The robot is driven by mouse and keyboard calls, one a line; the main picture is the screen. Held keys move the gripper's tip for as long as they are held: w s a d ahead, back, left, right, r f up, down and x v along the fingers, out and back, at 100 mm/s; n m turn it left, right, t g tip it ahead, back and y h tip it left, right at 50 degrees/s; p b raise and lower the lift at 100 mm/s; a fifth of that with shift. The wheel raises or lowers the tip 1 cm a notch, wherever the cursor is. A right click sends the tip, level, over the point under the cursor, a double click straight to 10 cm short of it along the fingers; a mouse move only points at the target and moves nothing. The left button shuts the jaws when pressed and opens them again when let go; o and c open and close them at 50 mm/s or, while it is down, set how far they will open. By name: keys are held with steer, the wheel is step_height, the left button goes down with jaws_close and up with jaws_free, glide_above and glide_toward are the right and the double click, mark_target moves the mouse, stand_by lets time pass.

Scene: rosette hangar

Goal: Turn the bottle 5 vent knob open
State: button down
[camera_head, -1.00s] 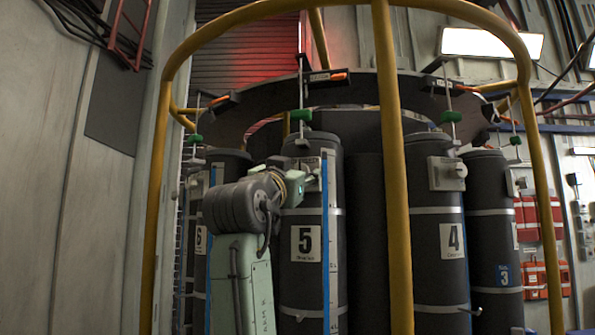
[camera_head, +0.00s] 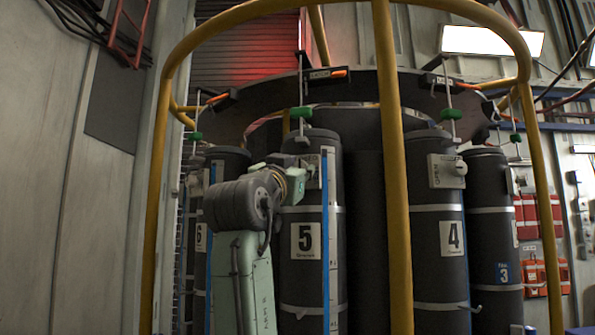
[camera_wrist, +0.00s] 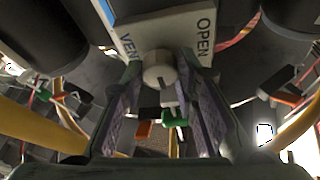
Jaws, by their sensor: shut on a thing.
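Bottle 5 (camera_head: 301,275) is a dark cylinder with a white number 5 label, standing upright inside the yellow frame. Its vent plate (camera_wrist: 180,32) shows close up in the wrist view, with the words VENT on the left and OPEN on the right. The round, pale vent knob (camera_wrist: 159,69) stands out from the plate. My gripper (camera_wrist: 160,75) is shut on the knob, one finger on each side. In the head view my gripper (camera_head: 294,166) is at the upper front of bottle 5 and mostly hides the knob.
Bottle 4 (camera_head: 436,262) stands to the right, behind a yellow upright (camera_head: 393,190). Bottle 6 (camera_head: 201,262) is to the left, partly behind my arm. A green-collared rod (camera_head: 301,112) hangs above bottle 5. A yellow hoop (camera_head: 345,6) crosses overhead.

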steer(key=shift+n, duration=0.5)
steer(key=shift+s+d+r+n+g+y, duration=0.2)
steer(key=shift+n+y, duration=1.4)
steer(key=shift+n, duration=1.85)
steer(key=shift+w+d+f+n+g+y, duration=0.1)
steer(key=shift+n+g+y, duration=0.25)
steer(key=shift+n+y, duration=2.15)
steer(key=shift+s+d+r+n+g+y, duration=0.2)
steer(key=shift+n+y, duration=0.5)
steer(key=shift+n, duration=3.65)
steer(key=shift+w+a+f, duration=0.1)
steer(key=shift+w, duration=0.05)
steer(key=c, duration=1.2)
jaws_free()
steer(key=shift+c, duration=0.2)
